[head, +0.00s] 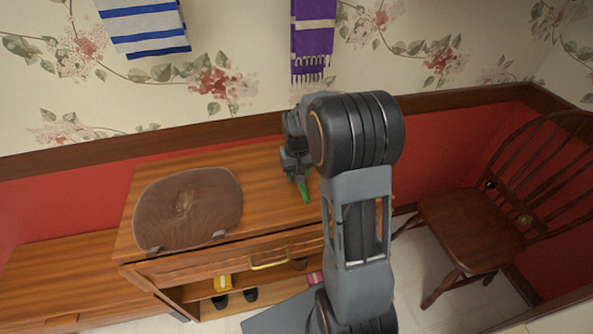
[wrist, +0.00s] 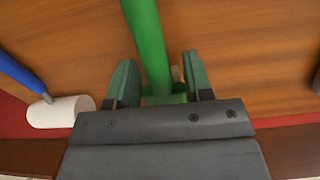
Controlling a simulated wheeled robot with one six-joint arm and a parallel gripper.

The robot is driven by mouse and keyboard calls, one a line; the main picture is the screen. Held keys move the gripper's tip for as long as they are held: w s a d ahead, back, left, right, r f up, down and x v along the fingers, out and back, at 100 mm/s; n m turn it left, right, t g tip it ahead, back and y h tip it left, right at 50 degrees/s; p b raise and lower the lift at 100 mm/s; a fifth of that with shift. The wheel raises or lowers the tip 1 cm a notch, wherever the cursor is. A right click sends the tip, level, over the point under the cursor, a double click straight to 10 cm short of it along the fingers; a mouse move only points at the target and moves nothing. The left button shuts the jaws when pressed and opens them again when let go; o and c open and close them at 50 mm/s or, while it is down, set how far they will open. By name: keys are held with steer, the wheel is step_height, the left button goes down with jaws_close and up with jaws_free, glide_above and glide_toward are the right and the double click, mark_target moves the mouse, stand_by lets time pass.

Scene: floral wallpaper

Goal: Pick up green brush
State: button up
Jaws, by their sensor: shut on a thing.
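The green brush (wrist: 148,40) shows in the wrist view as a long green handle running up from between the fingers of my gripper (wrist: 159,62). My gripper is shut on it, near a green crosspiece at the base of the fingers. In the head view a green tip of the brush (head: 304,192) sticks out below my gripper (head: 298,174), over the right part of the wooden cabinet top (head: 265,180). The rest of the brush is hidden by the gripper. I cannot tell whether the brush touches the wood.
A blue-handled tool with a white cylinder (wrist: 60,111) lies close by at left in the wrist view. A brown rounded panel (head: 188,208) is on the cabinet's left. A wooden chair (head: 470,228) stands at right. Towels (head: 313,30) hang on the wall behind.

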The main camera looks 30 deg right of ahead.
steer(key=shift+r, duration=0.45)
step_height(320, 180, up, 2)
steer(key=shift+w+r, duration=0.1)
steer(key=shift+r, duration=0.05)
steer(key=s+a+r, duration=0.8)
steer(key=a+r, duration=0.1)
steer(key=a, duration=0.2)
steer(key=shift+a+r, duration=0.3)
steer(key=shift+r, duration=0.1)
